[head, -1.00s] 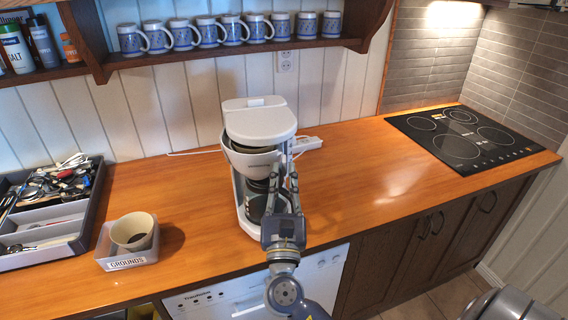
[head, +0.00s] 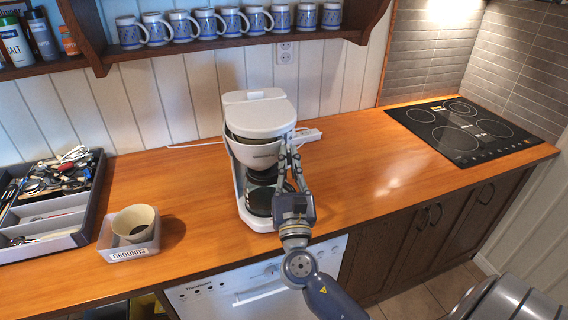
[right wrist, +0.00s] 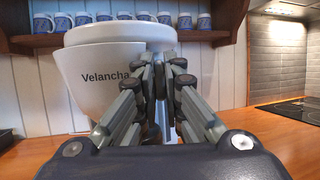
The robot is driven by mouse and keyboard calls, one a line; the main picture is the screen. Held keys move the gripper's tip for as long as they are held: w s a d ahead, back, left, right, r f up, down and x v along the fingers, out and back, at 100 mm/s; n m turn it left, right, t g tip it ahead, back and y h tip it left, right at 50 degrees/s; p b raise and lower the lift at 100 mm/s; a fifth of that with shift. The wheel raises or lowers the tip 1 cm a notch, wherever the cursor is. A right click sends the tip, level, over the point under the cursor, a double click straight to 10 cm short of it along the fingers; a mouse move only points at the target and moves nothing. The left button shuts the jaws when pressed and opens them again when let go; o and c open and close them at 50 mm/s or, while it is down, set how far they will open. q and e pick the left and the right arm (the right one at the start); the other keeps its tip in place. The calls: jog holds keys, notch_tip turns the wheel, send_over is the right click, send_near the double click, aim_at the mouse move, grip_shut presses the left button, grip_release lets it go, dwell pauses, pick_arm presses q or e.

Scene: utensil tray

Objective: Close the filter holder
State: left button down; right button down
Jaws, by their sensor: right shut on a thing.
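The white coffee maker (head: 260,115) stands on the wooden counter against the wall. Its white filter holder (head: 252,153) sits under the lid, with a thin dark gap showing between them. In the right wrist view the filter holder (right wrist: 98,80) fills the upper left and reads "Velancha". My right gripper (head: 288,152) is at the holder's right side, its fingers drawn together; the fingertips also show in the right wrist view (right wrist: 158,62). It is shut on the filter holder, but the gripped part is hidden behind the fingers. My left gripper is out of view.
A grey utensil tray (head: 85,205) and a "GROUNDS" box (head: 128,252) holding a paper filter (head: 134,219) are at the left. A power strip (head: 306,135) lies behind the coffee maker. The counter right of it is clear up to the black cooktop (head: 455,130).

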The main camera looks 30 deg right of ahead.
jog(key=d, duration=0.2)
jog(key=w+d+y, duration=0.1)
jog(key=shift+w+d+r+n+t, duration=0.1)
jog(key=shift+w+d+n+t, duration=0.05)
jog(key=shift+d+n+t, duration=0.25)
jog(key=c, duration=2.1)
grip_release()
jog(key=shift+o, duration=0.5)
jog(key=shift+d, duration=0.1)
